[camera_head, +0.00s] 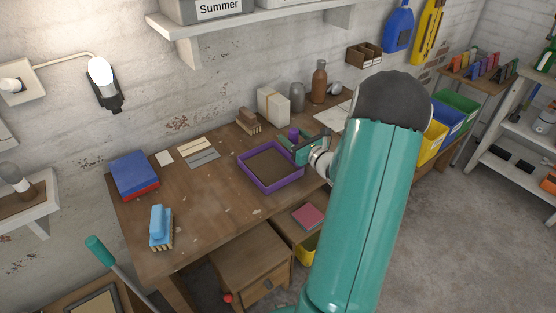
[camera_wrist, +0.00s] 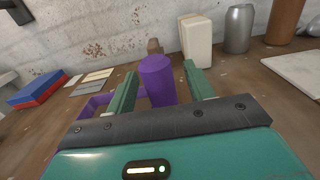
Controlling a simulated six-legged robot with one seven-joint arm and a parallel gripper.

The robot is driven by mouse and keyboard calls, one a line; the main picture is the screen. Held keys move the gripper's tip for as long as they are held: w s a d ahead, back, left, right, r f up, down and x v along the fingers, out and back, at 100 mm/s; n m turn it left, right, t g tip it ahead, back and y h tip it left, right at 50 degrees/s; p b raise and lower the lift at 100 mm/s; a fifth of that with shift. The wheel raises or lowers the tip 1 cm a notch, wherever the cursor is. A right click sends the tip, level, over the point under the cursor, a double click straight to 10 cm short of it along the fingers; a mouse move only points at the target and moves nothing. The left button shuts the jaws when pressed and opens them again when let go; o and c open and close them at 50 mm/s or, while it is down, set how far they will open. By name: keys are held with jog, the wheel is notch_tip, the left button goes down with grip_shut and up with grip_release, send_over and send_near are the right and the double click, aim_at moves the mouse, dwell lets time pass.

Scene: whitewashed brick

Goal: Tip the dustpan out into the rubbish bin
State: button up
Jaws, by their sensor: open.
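The purple dustpan (camera_head: 243,157) lies on the wooden workbench, with brown dirt (camera_head: 270,166) inside its rim. Its thick purple handle (camera_wrist: 158,82) stands up between my two green fingers in the wrist view. My gripper (camera_head: 300,143) is open at the dustpan's back right edge, with a finger on each side of the handle. In the wrist view there is a gap beside the right finger; contact on the left is unclear. A yellow container (camera_head: 308,248) shows partly below the bench, behind my arm; I cannot tell whether it is the rubbish bin.
The workbench (camera_head: 200,215) has free room left of the dustpan. A blue brush (camera_head: 160,228) and a blue-and-red box (camera_head: 135,176) lie there. A white block (camera_head: 273,105), a grey canister (camera_head: 297,96) and a brown bottle (camera_head: 319,82) stand behind the dustpan.

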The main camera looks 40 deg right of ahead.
grip_shut()
jog(key=shift+r, duration=0.15)
